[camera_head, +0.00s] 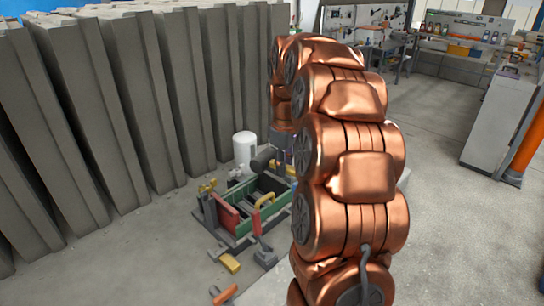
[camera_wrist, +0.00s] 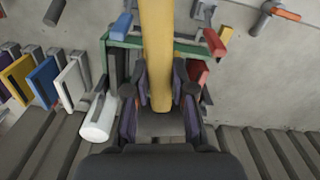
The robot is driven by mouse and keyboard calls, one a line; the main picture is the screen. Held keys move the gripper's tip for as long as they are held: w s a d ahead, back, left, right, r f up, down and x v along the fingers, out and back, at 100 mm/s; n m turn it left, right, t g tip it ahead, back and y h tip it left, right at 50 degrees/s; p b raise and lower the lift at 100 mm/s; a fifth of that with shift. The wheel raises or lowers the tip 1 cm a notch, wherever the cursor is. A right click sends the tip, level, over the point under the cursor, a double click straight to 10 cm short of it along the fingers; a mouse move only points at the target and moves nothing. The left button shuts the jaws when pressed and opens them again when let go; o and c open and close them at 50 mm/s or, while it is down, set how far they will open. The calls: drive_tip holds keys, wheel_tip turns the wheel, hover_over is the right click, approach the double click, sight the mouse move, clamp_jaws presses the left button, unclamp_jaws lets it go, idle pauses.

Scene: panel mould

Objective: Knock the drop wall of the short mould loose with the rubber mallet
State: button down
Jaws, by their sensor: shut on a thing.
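My gripper (camera_wrist: 158,100) is shut on a yellow bar, which looks like the handle of the rubber mallet (camera_wrist: 157,50). The handle runs up out of the wrist view, so the mallet head is not seen there. In the head view a dark cylinder (camera_head: 262,160), perhaps the mallet head, hangs over the far side of the mould. The mould (camera_head: 243,229) has green long walls and a red end wall (camera_head: 228,215). A yellow handle stands at its right part. My arm hides the gripper and the mould's right side. Which wall is the drop wall is unclear.
A white cylinder (camera_head: 245,150) stands behind the mould; it also shows in the wrist view (camera_wrist: 98,120). Tall grey panels (camera_head: 130,100) line the left and back. A yellow block (camera_head: 230,262) and an orange-handled tool (camera_head: 224,294) lie in front.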

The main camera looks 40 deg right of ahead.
drive_tip(key=shift+f+b, duration=0.5)
drive_tip(key=shift+f, duration=2.2)
wheel_tip(320, 180, down, 6)
drive_tip(key=b, duration=0.4)
wheel_tip(320, 180, up, 6)
drive_tip(key=shift+s+f+p, duration=0.1)
drive_tip(key=shift+p, duration=0.95)
wheel_tip(320, 180, down, 6)
drive_tip(key=b, duration=0.3)
wheel_tip(320, 180, up, 6)
drive_tip(key=shift+f+p, duration=0.15)
drive_tip(key=shift+p, duration=0.55)
